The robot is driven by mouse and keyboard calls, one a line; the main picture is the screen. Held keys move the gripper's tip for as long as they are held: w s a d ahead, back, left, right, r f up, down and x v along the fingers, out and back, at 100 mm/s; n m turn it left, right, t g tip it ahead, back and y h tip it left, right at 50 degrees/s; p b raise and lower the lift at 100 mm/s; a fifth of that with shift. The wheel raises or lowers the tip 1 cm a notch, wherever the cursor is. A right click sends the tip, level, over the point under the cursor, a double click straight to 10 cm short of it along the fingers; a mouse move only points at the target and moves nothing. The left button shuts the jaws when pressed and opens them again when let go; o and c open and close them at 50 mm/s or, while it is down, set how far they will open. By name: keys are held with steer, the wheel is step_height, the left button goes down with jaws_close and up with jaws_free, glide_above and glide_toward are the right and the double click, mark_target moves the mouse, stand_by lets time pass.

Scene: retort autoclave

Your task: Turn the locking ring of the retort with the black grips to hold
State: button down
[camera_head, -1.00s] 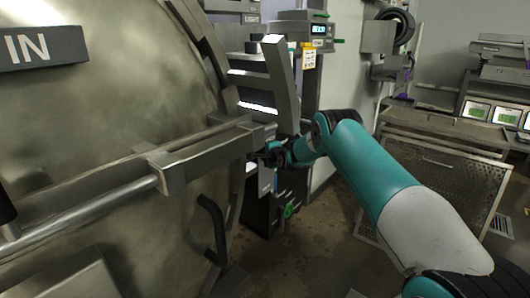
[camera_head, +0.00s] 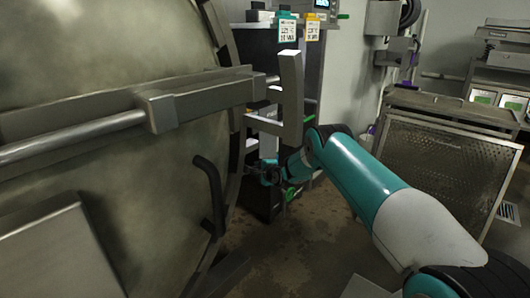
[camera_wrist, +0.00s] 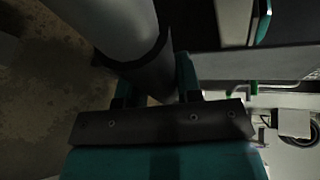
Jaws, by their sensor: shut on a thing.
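The retort's large round metal door (camera_head: 100,150) fills the left of the head view, with the locking ring (camera_head: 232,185) along its right edge. A black bent grip (camera_head: 211,190) stands out at the ring's near side. My gripper (camera_head: 268,173) is right of the ring, low and small in the head view. In the wrist view, my gripper (camera_wrist: 155,92) is shut on a black grip (camera_wrist: 158,72) at the end of a pale grey tube. The head view does not clearly show where this held grip joins the ring.
A thick metal bar (camera_head: 190,105) crosses the door and ends near an upright metal plate (camera_head: 291,98). A dark cabinet (camera_head: 262,200) stands behind my gripper. A mesh-sided rack (camera_head: 450,160) is at right. Bare floor (camera_head: 285,255) lies below.

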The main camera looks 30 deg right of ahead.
steer(key=shift+a+f+b, duration=0.2)
steer(key=shift+f, duration=0.3)
steer(key=shift+a+f+b, duration=0.15)
steer(key=shift+f+b, duration=0.05)
steer(key=shift+f, duration=0.3)
steer(key=shift+s+a+f+b, duration=0.15)
steer(key=shift+s+a+f, duration=0.1)
steer(key=shift+f, duration=0.15)
steer(key=shift+s+a+f+b, duration=0.15)
steer(key=shift+a+f, duration=0.05)
steer(key=shift+f, duration=0.2)
steer(key=c, duration=0.8)
jaws_free()
steer(key=shift+w, duration=0.1)
steer(key=shift+d+r, duration=0.1)
